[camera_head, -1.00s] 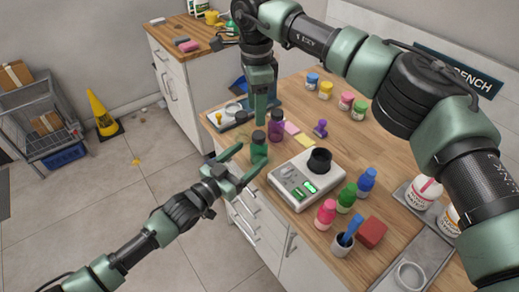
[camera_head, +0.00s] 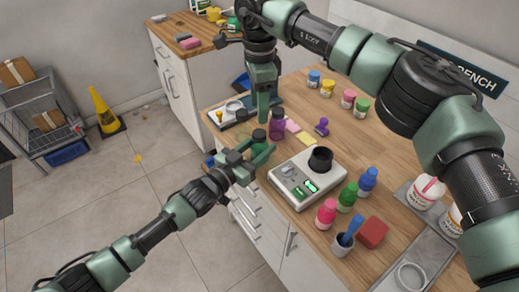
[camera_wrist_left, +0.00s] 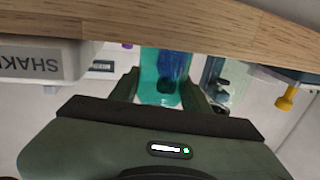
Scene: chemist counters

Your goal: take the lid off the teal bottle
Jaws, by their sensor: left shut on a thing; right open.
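The teal bottle (camera_head: 258,146) stands at the near edge of the counter, with a dark lid (camera_head: 259,135) on top. My left gripper (camera_head: 258,155) has its fingers around the bottle's body and is shut on it. In the left wrist view the translucent teal bottle (camera_wrist_left: 160,85) shows between the two fingers, with something blue showing through it. My right gripper (camera_head: 264,112) is open, pointing down just above and behind the lid. It holds nothing, and its two fingers overlap in the head view.
A purple bottle (camera_head: 277,125) stands close to the right of the teal one. The white shaker scale (camera_head: 300,182) with a black cup is at the near edge. Colored bottles (camera_head: 347,196) and a red block (camera_head: 373,232) are further right.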

